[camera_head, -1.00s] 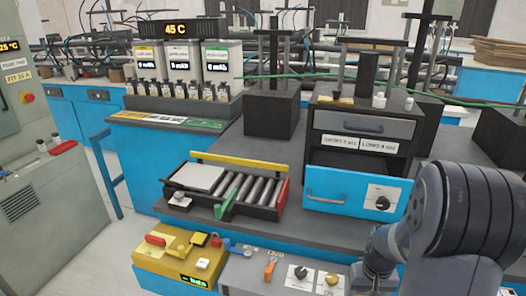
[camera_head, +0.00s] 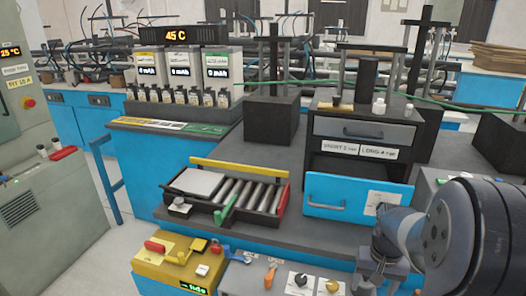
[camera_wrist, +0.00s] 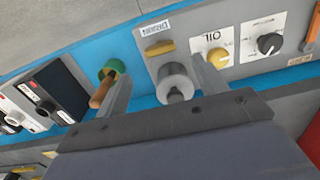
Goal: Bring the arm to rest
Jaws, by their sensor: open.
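My arm (camera_head: 470,235) reaches in at the lower right of the head view, over the front of the bench. I cannot make out my gripper's jaws there. In the wrist view my gripper (camera_wrist: 163,72) shows two grey fingers spread apart with a gap between them. A grey round knob (camera_wrist: 174,82) on a panel shows behind that gap. I see nothing held between the fingers. A green and orange knob (camera_wrist: 106,82) shows close by the left finger; I cannot tell whether they touch.
The bench holds a roller tray (camera_head: 178,186) and a cabinet with a blue front (camera_head: 338,197). A yellow box (camera_head: 160,273) and a grey knob panel (camera_head: 245,277) stand along the front edge. Battery rows (camera_head: 180,95) stand farther back.

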